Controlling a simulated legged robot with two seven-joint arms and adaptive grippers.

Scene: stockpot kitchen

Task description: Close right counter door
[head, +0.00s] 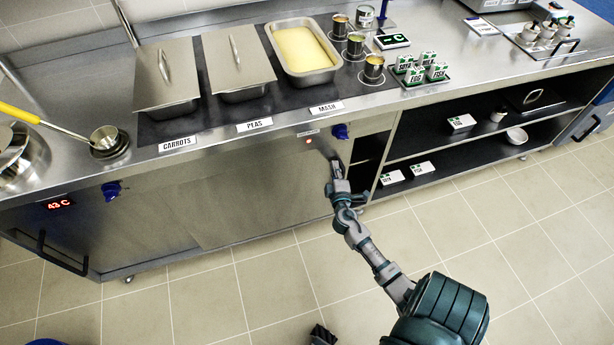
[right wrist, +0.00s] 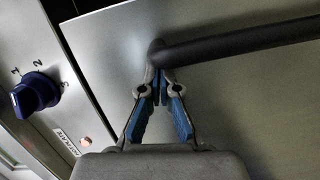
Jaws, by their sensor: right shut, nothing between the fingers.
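The right counter door (head: 300,180) is a plain steel panel below the control strip in the head view. A dark opening (head: 368,150) shows just to its right, so it does not cover the whole bay. In the right wrist view the door face (right wrist: 250,95) carries a dark bar handle (right wrist: 240,40). My right gripper (head: 337,165) is in front of the door's right part. In the right wrist view its fingertips (right wrist: 160,90) are together at the near end of the handle, apparently against it, with nothing between them.
A blue knob (head: 341,131) sits on the control strip above my right gripper, with a lit indicator (right wrist: 85,141) near it. Open shelves (head: 455,140) with labelled boxes stand to the right. Pans (head: 303,55) stand on the counter. The tiled floor (head: 230,290) in front is largely clear.

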